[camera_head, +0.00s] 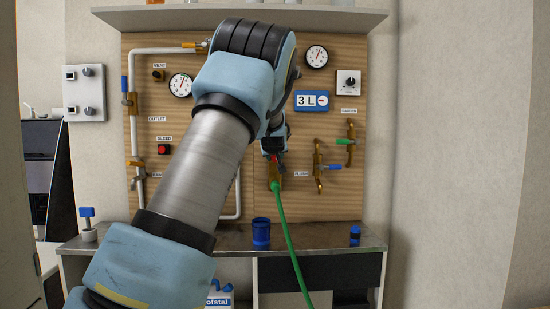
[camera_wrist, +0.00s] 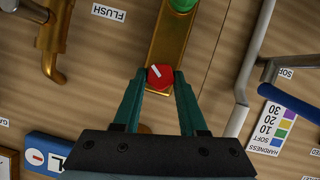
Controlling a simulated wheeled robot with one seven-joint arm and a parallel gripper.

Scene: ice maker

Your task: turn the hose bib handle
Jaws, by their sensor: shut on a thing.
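The brass hose bib (camera_head: 273,173) is on the wooden panel with a green hose (camera_head: 289,237) hanging from it. It also shows in the wrist view (camera_wrist: 168,42), with the green hose end (camera_wrist: 183,4) at the top edge. Its handle is a red knob (camera_wrist: 160,77) with a white mark that points up and to the left in the wrist view. My gripper (camera_wrist: 159,84) is shut on this red handle, one finger on each side. In the head view my gripper (camera_head: 274,156) is small, and my arm hides part of the panel.
A white pipe (camera_head: 138,100) runs down the left. Below, a metal counter (camera_head: 320,238) holds a blue cup (camera_head: 261,233) and a small blue-topped item (camera_head: 355,236).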

